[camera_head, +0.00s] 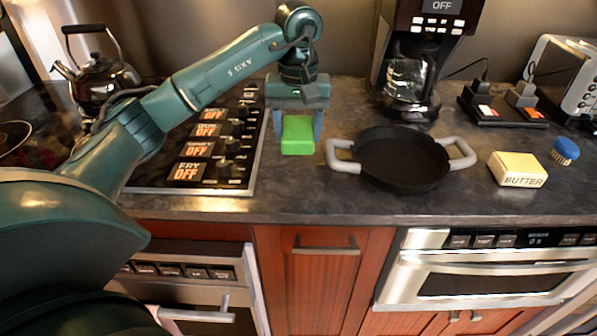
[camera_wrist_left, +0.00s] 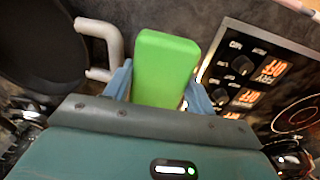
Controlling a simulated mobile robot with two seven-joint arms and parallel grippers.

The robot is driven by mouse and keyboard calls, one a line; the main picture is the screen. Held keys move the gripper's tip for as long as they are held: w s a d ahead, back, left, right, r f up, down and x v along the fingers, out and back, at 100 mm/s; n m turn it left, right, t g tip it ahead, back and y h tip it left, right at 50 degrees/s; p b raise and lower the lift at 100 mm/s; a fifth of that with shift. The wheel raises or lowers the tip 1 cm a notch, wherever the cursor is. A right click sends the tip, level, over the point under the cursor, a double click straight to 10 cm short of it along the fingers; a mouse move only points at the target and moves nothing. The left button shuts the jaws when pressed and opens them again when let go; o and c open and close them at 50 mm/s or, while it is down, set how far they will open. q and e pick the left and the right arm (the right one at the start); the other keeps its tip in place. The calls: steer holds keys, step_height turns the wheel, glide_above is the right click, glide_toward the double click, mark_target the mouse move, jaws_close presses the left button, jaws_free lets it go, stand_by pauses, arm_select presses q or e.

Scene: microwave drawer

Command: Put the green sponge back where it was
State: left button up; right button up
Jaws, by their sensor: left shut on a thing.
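The green sponge (camera_head: 297,136) is a bright green block. My left gripper (camera_head: 297,122) is shut on it, with one finger on each side. In the head view the sponge is over the dark countertop (camera_head: 300,195), between the stove control panel and the black pan. In the left wrist view the sponge (camera_wrist_left: 166,66) stands out between the two blue-grey fingers. I cannot tell whether it touches the counter. My right gripper is not in view.
The black pan (camera_head: 402,160) with grey handles is just right of the sponge. The stove control panel (camera_head: 213,140) is to its left. A coffee maker (camera_head: 412,75) stands behind. A butter box (camera_head: 517,169) and a blue brush (camera_head: 565,150) are at right. The counter's front strip is clear.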

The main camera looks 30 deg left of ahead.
mark_target(298, 172)
arm_select(q)
step_height(298, 172, down, 7)
steer(key=shift+f+p, duration=0.2)
steer(key=shift+p, duration=0.2)
steer(key=shift+f, duration=0.1)
steer(key=shift+f, duration=0.15)
steer(key=o, duration=1.1)
